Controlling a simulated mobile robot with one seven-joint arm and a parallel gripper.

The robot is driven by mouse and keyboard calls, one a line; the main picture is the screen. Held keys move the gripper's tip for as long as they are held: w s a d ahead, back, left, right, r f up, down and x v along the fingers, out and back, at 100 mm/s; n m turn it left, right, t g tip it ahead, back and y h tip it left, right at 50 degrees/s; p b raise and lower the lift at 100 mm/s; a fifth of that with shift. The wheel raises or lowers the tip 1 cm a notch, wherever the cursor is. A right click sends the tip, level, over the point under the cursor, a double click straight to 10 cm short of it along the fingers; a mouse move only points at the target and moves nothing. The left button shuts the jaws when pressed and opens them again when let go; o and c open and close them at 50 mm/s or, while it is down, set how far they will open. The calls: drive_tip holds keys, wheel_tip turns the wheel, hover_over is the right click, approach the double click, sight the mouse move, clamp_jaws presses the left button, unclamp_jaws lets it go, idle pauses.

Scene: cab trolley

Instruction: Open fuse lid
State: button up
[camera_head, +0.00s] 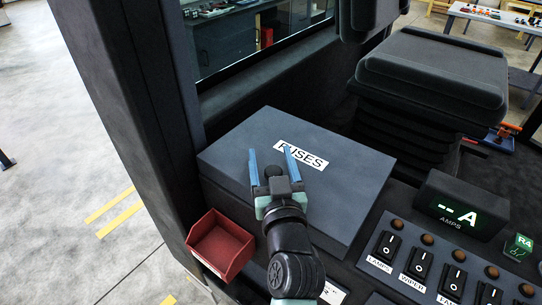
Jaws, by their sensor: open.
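The fuse lid (345,215) is the dark grey flat top of a box, with a white "FUSES" label near its middle. It looks shut, lying flat on the box. My gripper (271,165) is over the left part of the lid, its two blue fingers apart and pointing toward the far side.
A red open bin (220,246) sits at the box's near left corner. A switch panel (440,265) with several rockers and an amps display (461,206) stand to the right. A dark seat (432,80) is behind at right. A cab pillar (135,110) rises at left.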

clamp_jaws()
idle(1.4)
